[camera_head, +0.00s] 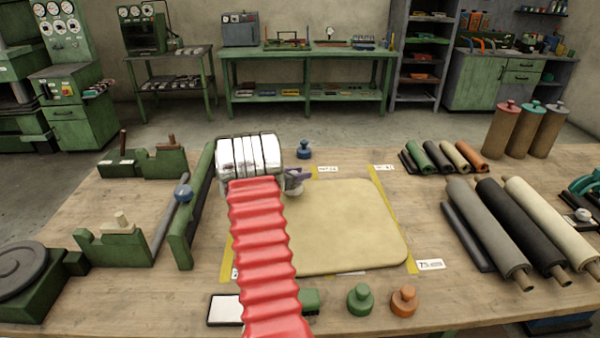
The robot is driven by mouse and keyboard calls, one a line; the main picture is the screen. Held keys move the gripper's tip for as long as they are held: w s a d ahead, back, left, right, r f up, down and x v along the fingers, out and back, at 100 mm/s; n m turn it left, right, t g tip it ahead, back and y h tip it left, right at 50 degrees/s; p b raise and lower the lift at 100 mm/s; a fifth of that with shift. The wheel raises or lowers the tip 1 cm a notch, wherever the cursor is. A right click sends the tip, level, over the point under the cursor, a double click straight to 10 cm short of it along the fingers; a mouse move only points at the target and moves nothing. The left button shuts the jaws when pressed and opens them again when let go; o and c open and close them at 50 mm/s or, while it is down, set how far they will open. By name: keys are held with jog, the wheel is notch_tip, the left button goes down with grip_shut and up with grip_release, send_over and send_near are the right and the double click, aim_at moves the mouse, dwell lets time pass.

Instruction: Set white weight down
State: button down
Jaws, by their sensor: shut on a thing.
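My gripper (297,176) is at the far left corner of the tan sheet (350,228), mostly hidden behind my red arm sleeve and white wrist. Its small purple finger parts show at the right of the wrist. The gripper is shut on the white weight (295,190), of which only a small pale part shows. I cannot tell whether the weight touches the sheet or hangs just above it. The sheet lies flat on the wooden table (450,312), inside yellow tape marks.
A blue weight (304,150) stands behind the sheet. Green (360,300) and orange (403,301) weights stand in front. Several rolls, including a black roll (520,232), lie at right. A green fixture with a rod (170,220) stands at left.

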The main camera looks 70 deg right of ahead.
jog(key=shift+f, duration=1.1)
jog(key=c, duration=1.4)
grip_release()
jog(key=shift+f, duration=0.25)
jog(key=shift+o, duration=0.2)
jog(key=shift+r, duration=0.15)
jog(key=v, duration=1.2)
